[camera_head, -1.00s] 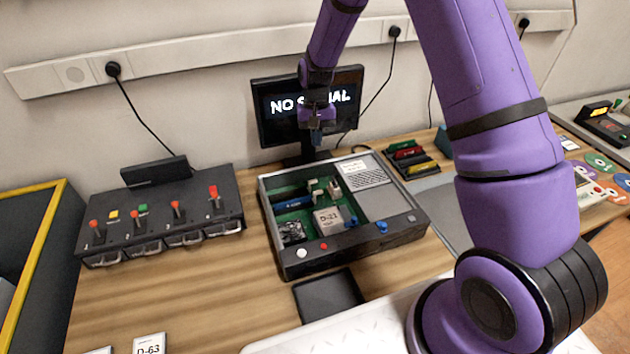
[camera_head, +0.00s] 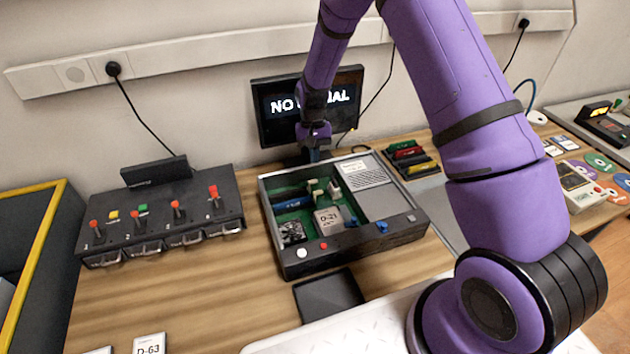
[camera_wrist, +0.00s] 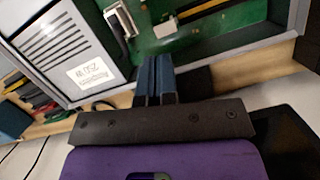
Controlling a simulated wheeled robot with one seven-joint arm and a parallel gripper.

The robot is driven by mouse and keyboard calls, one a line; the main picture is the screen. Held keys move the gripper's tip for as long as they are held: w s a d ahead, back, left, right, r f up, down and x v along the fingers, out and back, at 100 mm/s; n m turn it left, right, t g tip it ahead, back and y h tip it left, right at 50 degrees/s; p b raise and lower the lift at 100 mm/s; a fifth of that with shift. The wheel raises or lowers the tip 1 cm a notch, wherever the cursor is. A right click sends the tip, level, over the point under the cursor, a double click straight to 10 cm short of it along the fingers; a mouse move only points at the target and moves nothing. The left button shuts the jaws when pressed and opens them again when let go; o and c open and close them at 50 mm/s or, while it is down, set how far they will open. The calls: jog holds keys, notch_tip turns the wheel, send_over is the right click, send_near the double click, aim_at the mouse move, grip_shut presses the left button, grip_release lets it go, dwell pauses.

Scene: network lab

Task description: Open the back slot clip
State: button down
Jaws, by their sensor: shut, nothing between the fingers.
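An open grey case (camera_head: 284,274) holds a green board (camera_head: 345,205) with dark blue sticks (camera_head: 290,201) in its slots. Pale clips (camera_head: 314,185) stand near the sticks' right ends; I cannot tell which belongs to the back slot, or whether it is open. My gripper (camera_head: 312,157) is shut and empty, pointing down at the case's back edge, apart from the clips. In the wrist view its blue-grey fingers (camera_wrist: 155,75) are together by the case wall. A pale metal-edged part (camera_wrist: 120,22) and the green board (camera_wrist: 160,40) lie beyond them.
A monitor (camera_head: 347,98) stands close behind my gripper. A black switch box (camera_head: 165,222) is left of the case, and a rack of coloured sticks (camera_head: 410,160) is right. A black tray (camera_head: 328,296) lies in front.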

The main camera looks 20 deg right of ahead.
aim_at(314, 180)
jog(key=shift+x, duration=2.85)
jog(key=shift+f, duration=0.15)
jog(key=shift+x, duration=1.05)
jog(key=shift+w, duration=0.1)
jog(key=shift+w+r, duration=0.25)
jog(key=shift+w, duration=0.55)
jog(key=shift+w+r, duration=0.25)
jog(key=shift+w, duration=0.55)
jog(key=shift+d, duration=0.1)
jog(key=shift+w+d+r, duration=0.1)
jog(key=shift+w+r, duration=0.05)
